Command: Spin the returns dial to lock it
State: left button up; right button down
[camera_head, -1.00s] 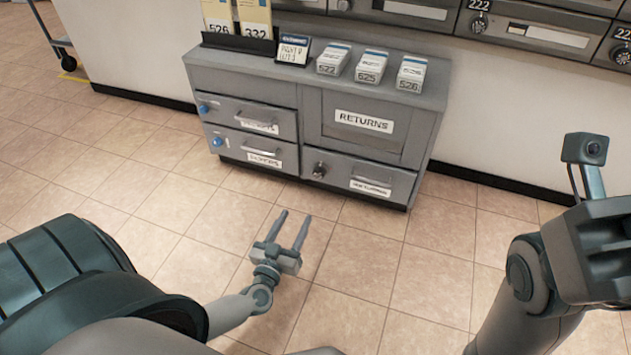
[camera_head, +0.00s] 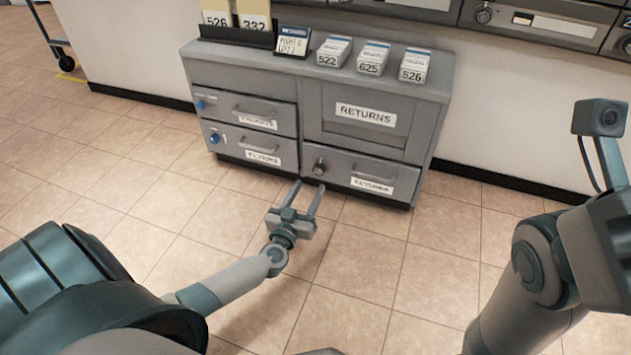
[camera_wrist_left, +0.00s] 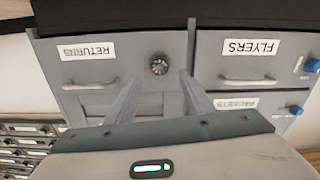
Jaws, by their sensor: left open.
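The returns dial (camera_head: 319,167) is a dark round knob on the left part of the lower right drawer front, the returns drawer (camera_head: 345,188). It also shows in the left wrist view (camera_wrist_left: 159,65), upside down, beyond and between the fingertips. My left gripper (camera_head: 309,186) is open and empty, just in front of and below the dial, apart from it. Its two fingers also show in the left wrist view (camera_wrist_left: 160,88). My right arm shows at the right edge of the head view, but its fingers cannot be made out.
The grey cabinet (camera_head: 432,85) carries card stacks (camera_head: 372,56) and a small sign (camera_head: 292,42) on top. Drawers with blue knobs (camera_head: 214,138) and handles (camera_head: 258,148) are left of the dial. The tiled floor in front is clear. A cart (camera_head: 62,50) stands far left.

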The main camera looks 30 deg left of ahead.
aim_at(318, 171)
pick_arm(q)
jog(key=b+x, duration=0.2)
jog(key=x, duration=0.3)
jog(key=shift+w+f, duration=0.15)
jog(key=shift+w, duration=0.15)
jog(key=shift+w+a+b, duration=0.2)
jog(key=shift+w+b, duration=0.25)
jog(key=shift+w, duration=0.2)
jog(key=c, duration=1)
